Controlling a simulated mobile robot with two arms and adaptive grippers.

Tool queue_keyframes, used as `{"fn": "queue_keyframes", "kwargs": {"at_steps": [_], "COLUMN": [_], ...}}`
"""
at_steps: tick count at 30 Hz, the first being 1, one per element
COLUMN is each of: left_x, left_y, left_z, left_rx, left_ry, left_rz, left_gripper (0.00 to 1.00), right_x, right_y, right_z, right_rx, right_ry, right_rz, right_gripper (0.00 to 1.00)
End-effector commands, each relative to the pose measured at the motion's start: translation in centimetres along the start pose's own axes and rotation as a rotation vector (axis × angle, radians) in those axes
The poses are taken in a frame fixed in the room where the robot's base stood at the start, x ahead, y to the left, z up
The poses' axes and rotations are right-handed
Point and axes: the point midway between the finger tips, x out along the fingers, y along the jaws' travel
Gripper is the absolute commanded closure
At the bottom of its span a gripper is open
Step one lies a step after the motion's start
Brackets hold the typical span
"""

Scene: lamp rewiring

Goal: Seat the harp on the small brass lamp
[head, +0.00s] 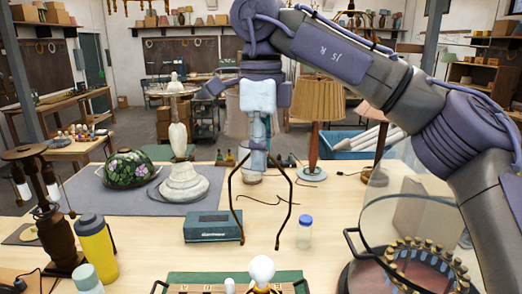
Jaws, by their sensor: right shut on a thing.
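My right gripper (258,163) points down in the middle of the head view and is shut on the top of the harp. The harp (236,203) is a dark, thin wire frame with two legs bowing outward and hanging down, their lower ends apart and free. At the bottom edge, a white round bulb (262,268) stands above a bit of brass (266,290), which looks like the top of the small brass lamp; the rest is cut off by the frame. In the picture the harp's leg ends show above the bulb, apart from it. My left gripper is not in view.
A teal box (208,227) and a small blue-capped jar (304,232) stand near the harp's legs. A green tray (290,276) lies at the front. A glass-lidded round holder (420,235) stands right, a yellow bottle (97,248) left. A pleated-shade lamp (317,102) stands behind.

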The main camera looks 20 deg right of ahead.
Motion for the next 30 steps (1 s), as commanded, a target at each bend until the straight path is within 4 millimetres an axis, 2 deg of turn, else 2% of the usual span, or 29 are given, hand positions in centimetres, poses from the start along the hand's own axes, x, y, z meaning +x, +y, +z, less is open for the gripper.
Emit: {"fn": "queue_keyframes", "kwargs": {"at_steps": [10, 13, 17, 24, 30], "left_x": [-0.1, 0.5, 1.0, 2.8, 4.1], "left_y": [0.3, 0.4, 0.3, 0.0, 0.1], "left_z": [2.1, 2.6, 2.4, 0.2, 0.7], "left_rx": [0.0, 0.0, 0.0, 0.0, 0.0], "left_ry": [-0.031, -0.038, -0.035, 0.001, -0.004], "left_rz": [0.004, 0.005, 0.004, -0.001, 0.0], "left_gripper": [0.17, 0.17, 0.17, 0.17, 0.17], "right_x": [2.4, 3.4, 4.5, 6.5, 8.1], "right_y": [0.0, 0.0, 0.0, 0.0, 0.0], "right_z": [-0.1, 0.0, 0.0, 0.0, 0.0], "right_rx": [-0.001, 0.0, -0.002, 0.0, 0.0], "right_ry": [-0.001, -0.001, -0.001, -0.002, -0.002], "right_rz": [0.001, 0.001, 0.001, -0.001, -0.001], "right_gripper": [1.0, 1.0, 1.0, 1.0, 1.0]}}
